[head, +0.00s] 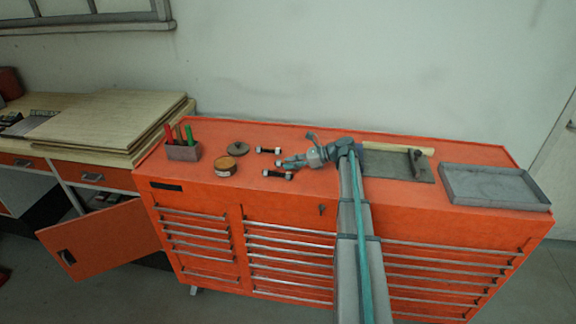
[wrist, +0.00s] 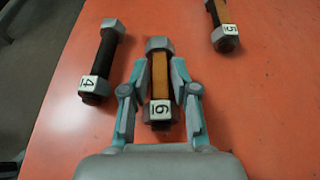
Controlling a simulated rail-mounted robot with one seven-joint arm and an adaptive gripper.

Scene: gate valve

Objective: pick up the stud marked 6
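The stud marked 6 (wrist: 159,88) has an orange-brown shank with grey nuts at both ends. In the wrist view its white 6 label faces up at the near end. My gripper (wrist: 160,70) is open, with one finger on each side of this stud. The stud lies lengthwise between the fingers, and narrow gaps show beside its shank. In the head view my gripper (head: 283,163) reaches left low over the cabinet top, and stud 6 is hard to make out there.
Stud 4 (wrist: 101,60), with a black shank, lies left of the fingers in the wrist view. Stud 5 (wrist: 222,25) lies at upper right. On the orange cabinet are a round tin (head: 225,167), a pen box (head: 183,152) and a grey tray (head: 495,186).

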